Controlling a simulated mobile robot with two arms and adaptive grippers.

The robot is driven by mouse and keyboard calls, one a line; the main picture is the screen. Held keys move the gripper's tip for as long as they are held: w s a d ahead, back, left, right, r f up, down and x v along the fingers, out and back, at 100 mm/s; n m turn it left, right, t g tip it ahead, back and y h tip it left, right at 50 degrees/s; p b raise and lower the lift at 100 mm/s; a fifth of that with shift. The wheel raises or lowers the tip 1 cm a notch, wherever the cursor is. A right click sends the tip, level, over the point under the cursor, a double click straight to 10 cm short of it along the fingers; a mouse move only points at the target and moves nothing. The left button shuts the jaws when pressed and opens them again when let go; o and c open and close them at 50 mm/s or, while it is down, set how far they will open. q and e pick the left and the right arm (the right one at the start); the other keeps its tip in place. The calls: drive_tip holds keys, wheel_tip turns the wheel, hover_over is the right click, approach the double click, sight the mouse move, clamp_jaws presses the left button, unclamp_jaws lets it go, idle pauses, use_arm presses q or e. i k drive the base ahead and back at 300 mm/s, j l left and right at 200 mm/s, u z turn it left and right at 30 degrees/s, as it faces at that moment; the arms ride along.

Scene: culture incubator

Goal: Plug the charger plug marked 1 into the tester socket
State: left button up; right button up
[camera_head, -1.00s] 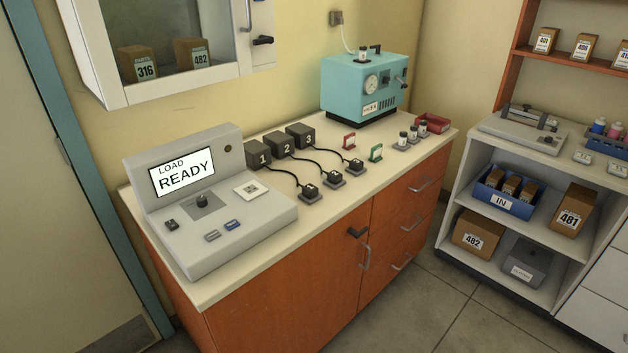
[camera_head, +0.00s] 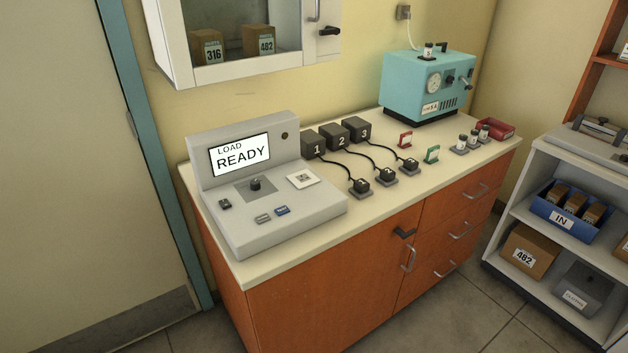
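The charger block marked 1 (camera_head: 315,145) stands on the counter just behind the right side of the tester. A black cord runs from it to its plug (camera_head: 361,186), which rests on a small grey pad on the counter. The tester (camera_head: 270,222) is a grey console whose screen (camera_head: 240,155) reads LOAD READY. A white square plate with a dark centre (camera_head: 303,179) lies on its top at the right; it looks like a socket, but its detail is too small to tell. Neither of my grippers is in view.
Blocks 2 (camera_head: 341,137) and 3 (camera_head: 362,131), with corded plugs, stand to the right. Red (camera_head: 405,140) and green (camera_head: 432,155) clips, small vials and a teal machine (camera_head: 428,85) follow. The counter's front strip (camera_head: 330,232) is clear. A wall cabinet (camera_head: 178,50) hangs above.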

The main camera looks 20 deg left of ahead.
sight(362, 186)
drive_tip(key=i+l+u, duration=0.1)
drive_tip(key=u, duration=0.35)
drive_tip(key=i+l+u, duration=0.1)
drive_tip(key=u, duration=0.35)
drive_tip(key=l+u, duration=0.15)
drive_tip(key=u, duration=0.3)
drive_tip(key=i+l+u, duration=0.2)
drive_tip(key=l+u, duration=0.3)
drive_tip(key=l, duration=0.95)
drive_tip(key=l+u, duration=0.45)
drive_tip(key=l, duration=1)
drive_tip(key=k+l, duration=0.1)
drive_tip(key=l, duration=1.25)
drive_tip(key=k, duration=0.05)
